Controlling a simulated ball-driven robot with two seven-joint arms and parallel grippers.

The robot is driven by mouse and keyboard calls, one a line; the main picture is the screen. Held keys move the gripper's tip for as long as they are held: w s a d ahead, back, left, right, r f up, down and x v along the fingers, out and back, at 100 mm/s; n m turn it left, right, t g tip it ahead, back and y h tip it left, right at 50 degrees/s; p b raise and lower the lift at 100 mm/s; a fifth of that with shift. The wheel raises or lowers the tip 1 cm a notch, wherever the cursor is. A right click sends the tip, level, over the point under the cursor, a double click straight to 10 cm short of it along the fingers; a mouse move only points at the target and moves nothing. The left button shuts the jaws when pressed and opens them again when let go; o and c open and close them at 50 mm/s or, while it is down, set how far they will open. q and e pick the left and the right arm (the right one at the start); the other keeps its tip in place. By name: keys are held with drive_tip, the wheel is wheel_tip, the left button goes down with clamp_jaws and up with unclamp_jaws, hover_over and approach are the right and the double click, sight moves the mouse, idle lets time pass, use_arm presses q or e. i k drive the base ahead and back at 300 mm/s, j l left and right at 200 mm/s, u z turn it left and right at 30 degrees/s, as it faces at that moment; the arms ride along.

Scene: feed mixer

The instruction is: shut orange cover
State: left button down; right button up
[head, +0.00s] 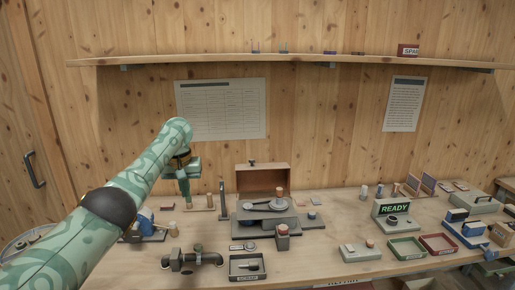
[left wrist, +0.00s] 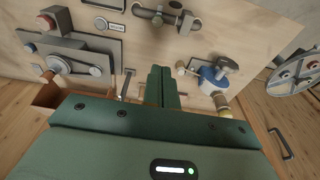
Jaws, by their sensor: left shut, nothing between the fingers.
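The orange cover (head: 263,179) stands upright, open, at the back of the grey mixer unit (head: 262,221) in the head view. A small dark knob (head: 252,162) shows at its top edge. In the left wrist view a brown edge of the cover (left wrist: 46,95) shows at the left, mostly hidden by my gripper body. My left gripper (head: 187,204) points down over the bench, to the left of the cover and apart from it. Its fingers are shut with nothing between them, as the left wrist view (left wrist: 162,80) also shows. My right gripper is not in view.
A dark upright post (head: 222,200) stands between my left gripper and the cover. A dark pipe with a valve (head: 192,260) and a black tray (head: 247,267) lie in front. A READY display (head: 394,208) stands to the right. A shelf (head: 290,60) runs above.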

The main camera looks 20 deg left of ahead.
sight(252, 176)
drive_tip(key=i, duration=1.55)
